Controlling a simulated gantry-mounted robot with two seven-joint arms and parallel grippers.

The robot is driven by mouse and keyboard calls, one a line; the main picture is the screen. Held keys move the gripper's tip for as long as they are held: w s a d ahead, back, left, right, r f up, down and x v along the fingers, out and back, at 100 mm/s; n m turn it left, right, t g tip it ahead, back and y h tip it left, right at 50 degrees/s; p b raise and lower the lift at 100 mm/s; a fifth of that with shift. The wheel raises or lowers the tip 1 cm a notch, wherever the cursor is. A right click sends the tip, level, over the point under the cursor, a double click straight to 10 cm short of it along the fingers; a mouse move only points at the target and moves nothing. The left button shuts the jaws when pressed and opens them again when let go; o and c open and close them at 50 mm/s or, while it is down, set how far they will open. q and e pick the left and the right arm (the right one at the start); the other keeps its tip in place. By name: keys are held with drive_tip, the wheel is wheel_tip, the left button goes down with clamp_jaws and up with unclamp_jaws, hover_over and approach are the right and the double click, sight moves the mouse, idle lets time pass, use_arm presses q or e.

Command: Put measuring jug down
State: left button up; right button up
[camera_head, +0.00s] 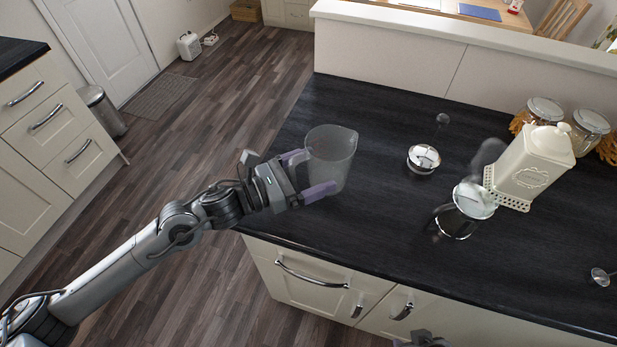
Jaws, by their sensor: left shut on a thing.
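The measuring jug (334,156) is clear with a spout at its upper right. It is upright at the left end of the dark counter (385,246). My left gripper (312,174) reaches in from the left, with its purple fingers around the jug's near side, shut on it. I cannot tell whether the jug's base touches the counter. A small part of what looks like my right gripper (424,340) shows at the bottom edge. Its fingers cannot be made out.
A plunger lid (424,158), a glass pot (458,222) and a tilted cream canister (533,163) stand right of the jug. Glass jars (541,112) stand at the back right. The counter's front middle is clear. Its left edge drops to the floor.

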use_arm(q)
drive_tip(key=shift+w+a+f, duration=0.25)
drive_tip(key=shift+w+a, duration=0.05)
drive_tip(key=shift+w, duration=0.05)
drive_tip(key=shift+f+p, duration=0.55)
drive_tip(key=shift+f, duration=1.45)
drive_tip(key=shift+f, duration=0.2)
drive_tip(key=o, duration=0.9)
drive_tip(key=shift+o, duration=0.2)
drive_tip(key=shift+r, duration=0.1)
